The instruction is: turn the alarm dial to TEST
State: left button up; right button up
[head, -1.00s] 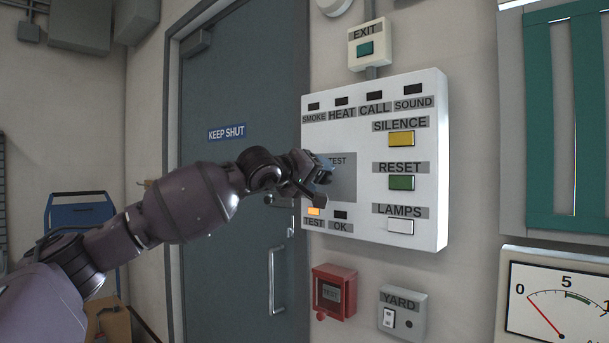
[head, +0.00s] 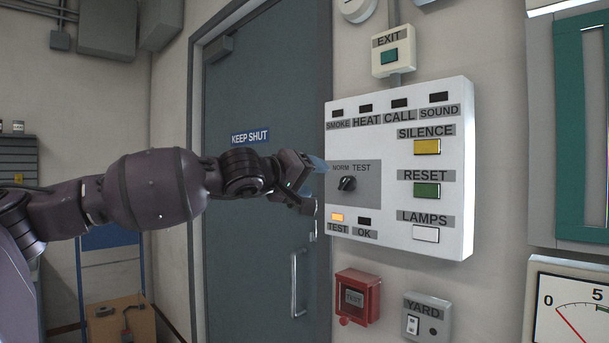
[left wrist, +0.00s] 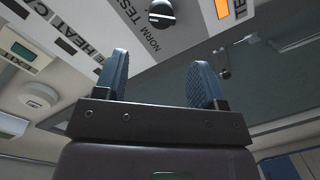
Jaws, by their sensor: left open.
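The alarm dial (head: 347,184) is a small black knob on a grey plate of the white alarm panel, under the words NORM and TEST. Its grip appears slanted up to the right, towards TEST. The orange TEST lamp (head: 337,217) below it is lit; the OK lamp (head: 364,221) is dark. My left gripper (head: 314,184) is open and empty, just left of the panel and apart from the dial. In the left wrist view the dial (left wrist: 162,13) shows beyond the gap between the two blue fingers (left wrist: 159,64). My right gripper is out of view.
The panel's SILENCE (head: 427,146), RESET (head: 427,190) and LAMPS (head: 426,234) buttons are right of the dial. A red box (head: 358,297) and a grey YARD switch box (head: 427,317) are below. A door with a vertical handle (head: 299,283) stands behind my left gripper.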

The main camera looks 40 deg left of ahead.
pick_arm(q)
jog(key=shift+s+d+p, duration=0.1)
jog(key=shift+s+p, duration=0.2)
jog(key=shift+s, duration=0.25)
dwell(0.5)
